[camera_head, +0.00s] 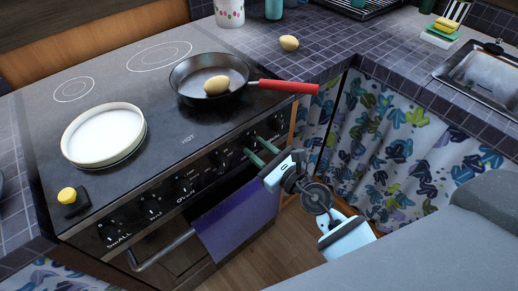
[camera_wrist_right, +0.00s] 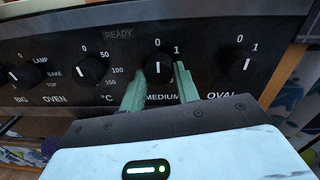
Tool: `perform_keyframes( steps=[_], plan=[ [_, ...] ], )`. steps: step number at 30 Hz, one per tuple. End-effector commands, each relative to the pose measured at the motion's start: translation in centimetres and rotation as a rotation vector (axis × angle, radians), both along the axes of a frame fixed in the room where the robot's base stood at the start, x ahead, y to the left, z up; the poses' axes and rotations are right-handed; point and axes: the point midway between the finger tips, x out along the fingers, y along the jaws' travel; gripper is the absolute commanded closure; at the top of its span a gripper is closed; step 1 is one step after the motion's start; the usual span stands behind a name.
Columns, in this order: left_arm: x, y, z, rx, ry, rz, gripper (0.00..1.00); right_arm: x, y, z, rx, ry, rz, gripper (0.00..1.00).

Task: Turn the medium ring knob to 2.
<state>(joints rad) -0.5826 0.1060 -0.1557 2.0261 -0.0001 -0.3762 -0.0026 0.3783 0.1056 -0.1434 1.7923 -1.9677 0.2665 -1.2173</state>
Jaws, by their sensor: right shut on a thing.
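The medium ring knob (camera_wrist_right: 158,62) is a round black knob above the label MEDIUM on the stove's front panel. Its white mark looks nearly upright, towards the 0; a 1 is printed to the right of the 0. My right gripper (camera_wrist_right: 158,74) has its two green fingers on either side of this knob and is shut on it. In the head view my right gripper (camera_head: 253,145) reaches the right part of the panel, and its fingers hide much of the knob there. My left gripper is not in view.
The oval knob (camera_wrist_right: 240,62) and the oven temperature knob (camera_wrist_right: 91,70) flank the medium knob closely. A black pan (camera_head: 190,88) with an egg and a white dish (camera_head: 103,134) stand on the stove. A purple towel (camera_head: 240,219) hangs below the panel.

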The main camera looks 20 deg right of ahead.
Motion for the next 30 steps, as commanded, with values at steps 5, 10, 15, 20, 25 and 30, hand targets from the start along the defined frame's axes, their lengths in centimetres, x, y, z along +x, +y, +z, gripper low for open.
perform_keyframes(
  steps=[5,10,15,20,25,30],
  plan=[
    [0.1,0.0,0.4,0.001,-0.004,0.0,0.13,0.0,0.0,0.1,0.091,0.032,0.0,0.92],
    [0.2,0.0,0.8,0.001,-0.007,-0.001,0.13,0.0,0.1,0.1,0.222,0.08,0.0,0.92],
    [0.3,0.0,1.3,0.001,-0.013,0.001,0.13,0.0,0.1,0.1,0.374,0.135,0.0,0.92],
    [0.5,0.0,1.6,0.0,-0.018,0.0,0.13,0.0,0.2,0.1,0.518,0.187,0.0,0.92],
    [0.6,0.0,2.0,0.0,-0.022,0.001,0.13,-0.1,0.2,0.1,0.67,0.242,-0.001,0.92],
    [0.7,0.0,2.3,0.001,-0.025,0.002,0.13,-0.1,0.3,0.1,0.823,0.297,0.0,0.92]
  ],
)
